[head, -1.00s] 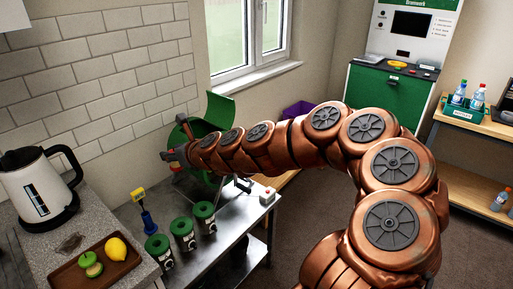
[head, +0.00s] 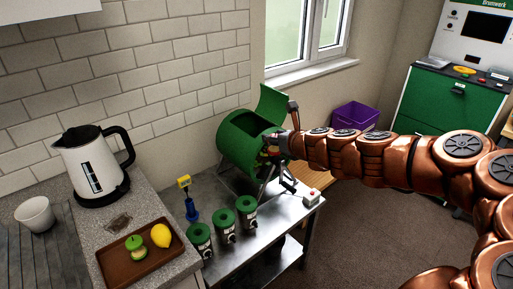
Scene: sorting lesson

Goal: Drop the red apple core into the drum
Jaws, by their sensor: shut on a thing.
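The green drum (head: 238,150) lies on a stand on the metal bench, its hatch lid (head: 271,104) raised and its opening facing up. My gripper (head: 270,147) is at the drum's right front, close to the opening's edge. It is shut on a small reddish thing, which I take to be the red apple core; the jaws and the drum's side make it hard to make out. I cannot tell whether it is over the opening or in front of it. The inside of the drum is mostly dark.
A brown tray (head: 112,268) on the left counter holds a green apple core (head: 136,243) and a lemon (head: 161,235). Green-lidded canisters (head: 224,226) stand on the bench (head: 262,236). A kettle (head: 92,165) stands at left. A purple bin (head: 355,117) is behind my arm.

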